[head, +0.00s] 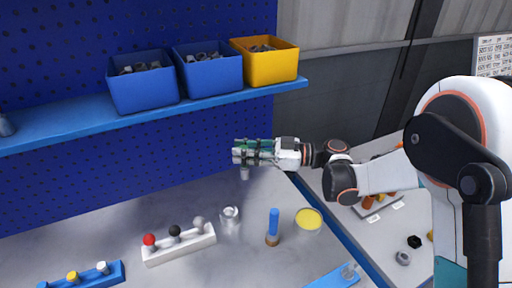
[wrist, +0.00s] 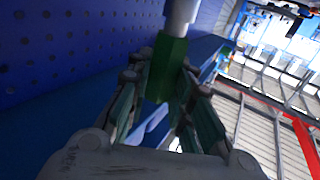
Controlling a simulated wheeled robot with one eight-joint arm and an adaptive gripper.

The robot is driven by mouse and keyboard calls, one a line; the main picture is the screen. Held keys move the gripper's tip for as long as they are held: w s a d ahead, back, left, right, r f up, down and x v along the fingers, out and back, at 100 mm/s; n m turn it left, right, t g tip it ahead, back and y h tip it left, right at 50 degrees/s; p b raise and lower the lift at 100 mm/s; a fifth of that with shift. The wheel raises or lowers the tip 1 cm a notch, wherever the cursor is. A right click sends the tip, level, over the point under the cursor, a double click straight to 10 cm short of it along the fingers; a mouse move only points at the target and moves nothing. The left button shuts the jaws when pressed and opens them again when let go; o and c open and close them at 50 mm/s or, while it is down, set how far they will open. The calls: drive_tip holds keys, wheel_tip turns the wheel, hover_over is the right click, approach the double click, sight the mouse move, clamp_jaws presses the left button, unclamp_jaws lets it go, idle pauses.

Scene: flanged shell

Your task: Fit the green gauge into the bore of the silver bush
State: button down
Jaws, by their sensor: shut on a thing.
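My gripper (head: 242,152) is raised above the table in the head view, shut on the green gauge. In the wrist view, the green gauge (wrist: 170,66) has an angular green handle between the fingers of my gripper (wrist: 165,82) and a silver pin at the top of the picture. In the head view the fingers mostly hide the handle, and the silver pin of the green gauge (head: 244,173) points down below them. The silver bush (head: 230,225) stands on the table below the gripper, apart from the gauge. The inside of its bore is too small to make out.
A white rack (head: 180,248) with red, black and grey knobs stands left of the bush. A blue peg (head: 274,220) on a brown base and a yellow disc (head: 308,219) stand right. Blue bins (head: 144,93) and a yellow bin (head: 270,68) sit on the blue shelf (head: 60,128) behind.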

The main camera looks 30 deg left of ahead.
drive_tip(key=s+a+f+b, duration=0.1)
drive_tip(key=s+a+f, duration=0.2)
drive_tip(key=s+f, duration=0.2)
drive_tip(key=shift+a+f+b, duration=0.15)
drive_tip(key=shift+a+b, duration=0.15)
drive_tip(key=shift+a, duration=0.05)
drive_tip(key=shift+f+b, duration=0.1)
drive_tip(key=shift+b, duration=0.2)
drive_tip(key=shift+f+b, duration=2.1)
drive_tip(key=shift+f, duration=0.7)
drive_tip(key=shift+f, duration=2.4)
drive_tip(key=c, duration=1.3)
unclamp_jaws()
drive_tip(key=shift+c, duration=0.2)
